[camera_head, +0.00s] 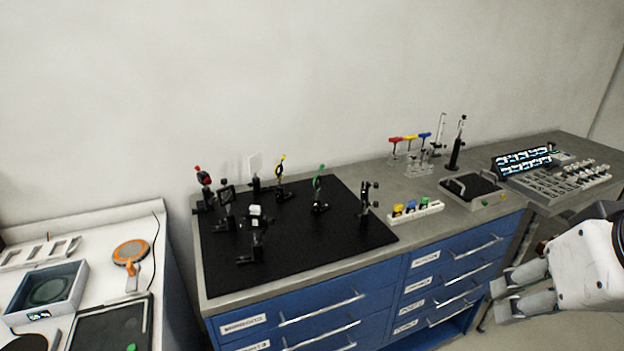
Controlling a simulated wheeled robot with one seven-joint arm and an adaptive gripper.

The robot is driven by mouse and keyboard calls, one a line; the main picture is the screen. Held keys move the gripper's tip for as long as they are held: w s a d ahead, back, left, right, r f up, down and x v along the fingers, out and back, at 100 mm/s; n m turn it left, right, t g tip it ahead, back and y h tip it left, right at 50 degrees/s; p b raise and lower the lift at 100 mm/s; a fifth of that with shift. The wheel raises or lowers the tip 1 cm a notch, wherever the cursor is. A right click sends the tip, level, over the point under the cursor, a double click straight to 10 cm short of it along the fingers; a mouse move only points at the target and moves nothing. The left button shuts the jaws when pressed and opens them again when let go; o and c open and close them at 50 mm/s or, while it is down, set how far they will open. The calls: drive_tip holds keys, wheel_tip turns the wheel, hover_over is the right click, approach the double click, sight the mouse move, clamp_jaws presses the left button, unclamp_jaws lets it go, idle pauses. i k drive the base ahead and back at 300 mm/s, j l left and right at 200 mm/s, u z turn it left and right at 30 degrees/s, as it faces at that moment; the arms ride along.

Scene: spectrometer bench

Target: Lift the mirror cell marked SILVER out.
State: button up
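I cannot read the word SILVER on anything in the head view, so I cannot tell which piece is the marked mirror cell. At the far right of the bench is a dark rack (524,160) with rows of pale, blue-edged labelled pieces. In front of it a grey tray (547,184) holds several small metal-and-white parts. My gripper (500,299) is at the lower right, in front of the drawers and well short of the rack and tray. Its two fingers are apart, with nothing seen between them.
A black breadboard (345,240) carries several optic mounts on posts. A black-floored tray with handles (471,187), a white block with coloured knobs (416,209), hex keys on a stand (409,139) and upright posts (456,150) stand between. A white side table (90,226) is at left.

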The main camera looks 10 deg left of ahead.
sight(255, 212)
drive_tip(key=i+l+u, duration=0.45)
drive_tip(key=i, duration=0.15)
drive_tip(key=i+l+u, duration=0.45)
drive_tip(key=i, duration=0.15)
